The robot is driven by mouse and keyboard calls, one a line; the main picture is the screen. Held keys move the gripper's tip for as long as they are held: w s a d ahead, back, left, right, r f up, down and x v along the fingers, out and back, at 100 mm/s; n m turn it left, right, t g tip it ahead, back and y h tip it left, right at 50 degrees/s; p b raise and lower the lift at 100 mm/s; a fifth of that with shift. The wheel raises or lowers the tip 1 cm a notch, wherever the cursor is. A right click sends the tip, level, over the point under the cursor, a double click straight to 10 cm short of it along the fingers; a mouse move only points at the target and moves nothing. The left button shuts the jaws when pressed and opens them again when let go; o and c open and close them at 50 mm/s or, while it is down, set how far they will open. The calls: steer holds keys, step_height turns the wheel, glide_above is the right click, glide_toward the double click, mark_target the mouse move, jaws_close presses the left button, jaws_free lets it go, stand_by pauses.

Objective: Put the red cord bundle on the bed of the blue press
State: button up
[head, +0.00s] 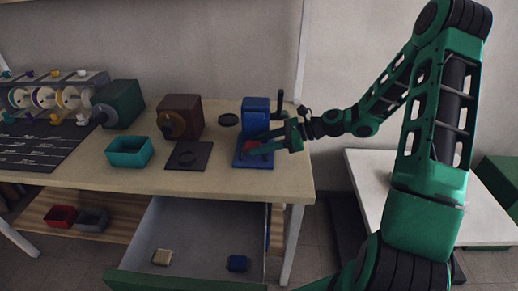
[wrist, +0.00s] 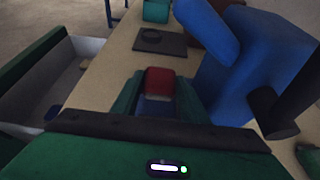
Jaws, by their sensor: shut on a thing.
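The blue press (head: 256,118) stands near the right end of the workbench, with a flat blue bed (head: 241,161) at its front. My gripper (head: 252,145) reaches in from the right, low over the bed. It is shut on the red cord bundle (head: 251,144). In the wrist view the red cord bundle (wrist: 159,83) sits between the green fingers, with the blue press (wrist: 260,60) close beside it on the right. I cannot tell whether the bundle touches the bed.
A black plate (head: 189,156) and a teal bin (head: 129,152) lie left of the press. Brown (head: 180,117) and green (head: 119,103) machines stand behind them. An open drawer (head: 197,235) below holds a tan and a blue item.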

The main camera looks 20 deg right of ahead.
steer(key=shift+f, duration=0.8)
steer(key=shift+s+f, duration=0.15)
steer(key=shift+f, duration=0.5)
steer(key=o, duration=1.1)
steer(key=shift+s, duration=0.1)
steer(key=shift+o, duration=0.2)
steer(key=shift+d, duration=0.1)
